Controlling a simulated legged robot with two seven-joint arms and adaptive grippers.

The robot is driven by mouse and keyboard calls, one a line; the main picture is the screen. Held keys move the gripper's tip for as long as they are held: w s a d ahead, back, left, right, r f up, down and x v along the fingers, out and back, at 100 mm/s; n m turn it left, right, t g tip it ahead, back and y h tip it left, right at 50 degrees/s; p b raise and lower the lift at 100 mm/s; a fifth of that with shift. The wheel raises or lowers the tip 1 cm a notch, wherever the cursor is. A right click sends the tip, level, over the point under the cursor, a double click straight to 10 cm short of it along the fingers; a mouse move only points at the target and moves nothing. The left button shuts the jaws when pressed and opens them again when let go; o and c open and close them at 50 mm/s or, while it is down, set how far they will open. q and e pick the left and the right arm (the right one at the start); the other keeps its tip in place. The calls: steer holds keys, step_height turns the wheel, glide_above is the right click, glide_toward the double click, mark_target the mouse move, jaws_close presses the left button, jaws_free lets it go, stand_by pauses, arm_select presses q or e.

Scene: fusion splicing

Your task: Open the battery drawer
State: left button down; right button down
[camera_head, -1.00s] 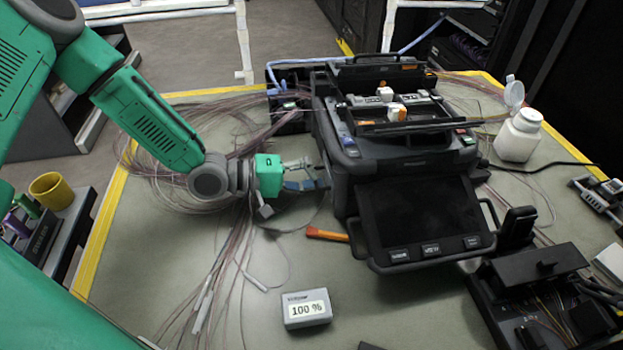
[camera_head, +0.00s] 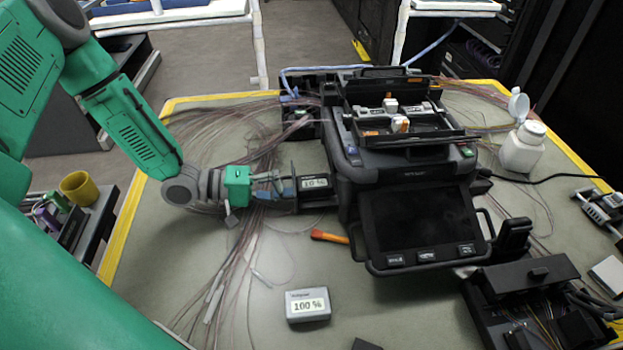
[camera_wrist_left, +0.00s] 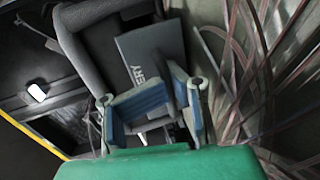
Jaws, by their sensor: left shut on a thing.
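The dark battery drawer (camera_head: 316,203) sticks out from the left side of the black fusion splicer (camera_head: 405,174). A battery (camera_head: 315,184) with a low percentage on its display, seemingly 10 %, lies in it. My left gripper (camera_head: 285,187) is shut at the drawer's outer left end. In the left wrist view, the blue-padded fingers (camera_wrist_left: 160,104) are at the drawer's end, beside a grey surface lettered "…ERY" (camera_wrist_left: 140,72). The exact grip contact is hidden. My right gripper is not in view.
A grey battery (camera_head: 307,305) reading 100 % lies on the table front. An orange-handled tool (camera_head: 329,237) lies left of the splicer's screen. Loose fibres (camera_head: 225,262) spread under and around my left gripper. A white bottle (camera_head: 522,147) stands at right.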

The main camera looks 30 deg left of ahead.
arm_select(q)
steer(key=shift+s+a+f, duration=0.1)
steer(key=shift+a+f, duration=0.4)
steer(key=shift+a, duration=0.25)
steer(key=c, duration=1.9)
jaws_free()
steer(key=shift+c, duration=0.2)
steer(key=shift+a+f, duration=0.1)
steer(key=shift+a, duration=0.25)
steer(key=shift+d+r, duration=0.3)
steer(key=shift+d, duration=0.25)
steer(key=v, duration=1.1)
steer(key=shift+s+a, duration=0.15)
steer(key=shift+a, duration=0.15)
steer(key=shift+a, duration=0.1)
